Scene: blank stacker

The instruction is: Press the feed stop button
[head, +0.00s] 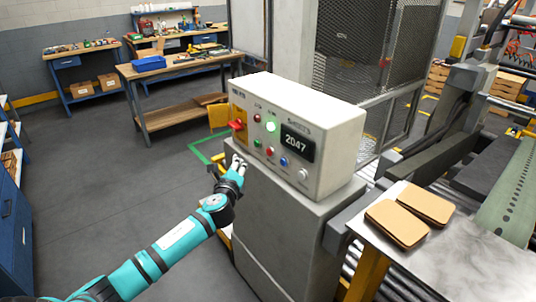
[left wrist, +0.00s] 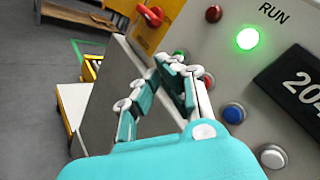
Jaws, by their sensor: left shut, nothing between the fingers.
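The control box (head: 325,130) stands on a grey pedestal, with a row of buttons on its sloping face. The red button (head: 270,151) sits between a green button (head: 257,142) and a blue button (head: 283,162); the button labels are too small to read. In the left wrist view the red button (left wrist: 208,80) is partly hidden behind my fingers, and the blue button (left wrist: 233,113) is clear. My left gripper (head: 240,163) is shut and empty, in front of and below the button row. Its fingertips (left wrist: 172,68) overlap the green button in the wrist view; contact cannot be told.
A red switch (head: 237,125) on a yellow plate is at the box's left end. A green lamp (head: 271,126) marked RUN is lit beside a display (head: 297,143) reading 2047. Brown blanks (head: 427,203) lie on a metal table at right. The floor at left is clear.

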